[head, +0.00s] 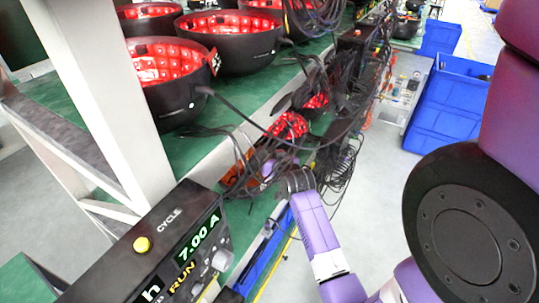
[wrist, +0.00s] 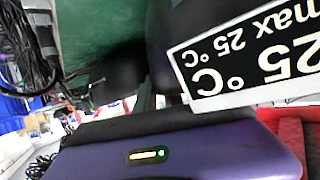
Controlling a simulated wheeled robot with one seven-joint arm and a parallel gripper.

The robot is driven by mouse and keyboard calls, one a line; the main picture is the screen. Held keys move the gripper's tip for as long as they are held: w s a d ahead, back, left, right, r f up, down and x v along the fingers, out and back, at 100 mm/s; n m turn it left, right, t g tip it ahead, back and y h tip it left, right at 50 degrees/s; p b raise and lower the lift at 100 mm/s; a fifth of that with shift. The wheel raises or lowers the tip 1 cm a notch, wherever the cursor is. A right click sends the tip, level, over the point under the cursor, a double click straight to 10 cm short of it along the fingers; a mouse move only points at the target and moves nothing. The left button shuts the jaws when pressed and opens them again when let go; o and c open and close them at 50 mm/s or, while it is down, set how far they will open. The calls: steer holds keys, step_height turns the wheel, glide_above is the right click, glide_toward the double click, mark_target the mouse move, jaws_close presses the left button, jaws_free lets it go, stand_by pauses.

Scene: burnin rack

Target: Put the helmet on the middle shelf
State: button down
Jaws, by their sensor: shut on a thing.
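My gripper (head: 292,182) reaches in among cables at the front of the rack, below the shelf edge at left. It is shut on what appears to be a helmet, mostly hidden; an orange-red patch (head: 238,178) shows just left of it. In the wrist view my purple gripper body (wrist: 110,158) fills the bottom, with a red surface (wrist: 296,135) at its right. Several black helmets with glowing red insides, such as one (head: 165,75), sit on the green upper shelf (head: 190,150). A lower green shelf (head: 250,215) shows beneath; which one is the middle shelf is unclear.
Loose black cables (head: 335,150) hang around my gripper. A white post (head: 100,90) and a CYCLE control box (head: 165,245) stand at left front. Blue crates (head: 450,110) stand at right. A black "25 °C" label (wrist: 250,50) is close in the wrist view.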

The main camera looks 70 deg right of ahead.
steer(key=c, duration=1.5)
jaws_free()
steer(key=shift+o, duration=0.2)
